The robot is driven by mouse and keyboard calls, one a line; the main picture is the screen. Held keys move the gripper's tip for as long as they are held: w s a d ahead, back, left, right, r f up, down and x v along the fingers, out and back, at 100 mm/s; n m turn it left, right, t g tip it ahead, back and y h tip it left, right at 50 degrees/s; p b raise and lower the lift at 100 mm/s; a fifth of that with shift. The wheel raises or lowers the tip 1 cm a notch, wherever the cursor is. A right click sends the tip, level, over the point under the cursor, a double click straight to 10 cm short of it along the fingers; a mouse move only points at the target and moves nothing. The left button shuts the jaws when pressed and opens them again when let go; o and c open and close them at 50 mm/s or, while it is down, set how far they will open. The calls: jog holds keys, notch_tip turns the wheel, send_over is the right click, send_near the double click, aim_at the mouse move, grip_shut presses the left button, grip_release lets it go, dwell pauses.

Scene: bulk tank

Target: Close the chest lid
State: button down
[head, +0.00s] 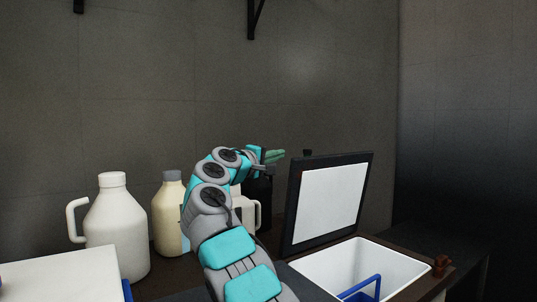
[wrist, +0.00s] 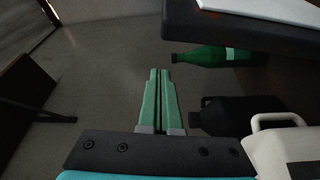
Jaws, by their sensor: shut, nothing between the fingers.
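The chest (head: 405,262) stands at the lower right of the head view, with a white inside and a dark rim. Its lid (head: 330,196) stands raised, tilted a little back, with its white inner panel in sight. My gripper (head: 276,156) is shut and empty, just left of the lid's upper left corner. In the wrist view my gripper (wrist: 159,74) shows its two green fingers together. The dark edge of the lid (wrist: 245,36) crosses the upper right there, apart from the fingers. The lid's outer face is mostly hidden.
A white jug (head: 113,232) and a cream bottle (head: 168,215) stand left of my arm. A green bottle (wrist: 205,56), a black bottle (wrist: 222,115) and a white container (wrist: 285,150) are near my gripper. A blue handle (head: 362,288) shows inside the chest.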

jog(key=s+d+b, duration=0.2)
jog(key=s, duration=0.1)
jog(key=shift+d+f+b, duration=0.2)
jog(key=shift+f+b, duration=0.2)
dwell(0.4)
dwell(0.4)
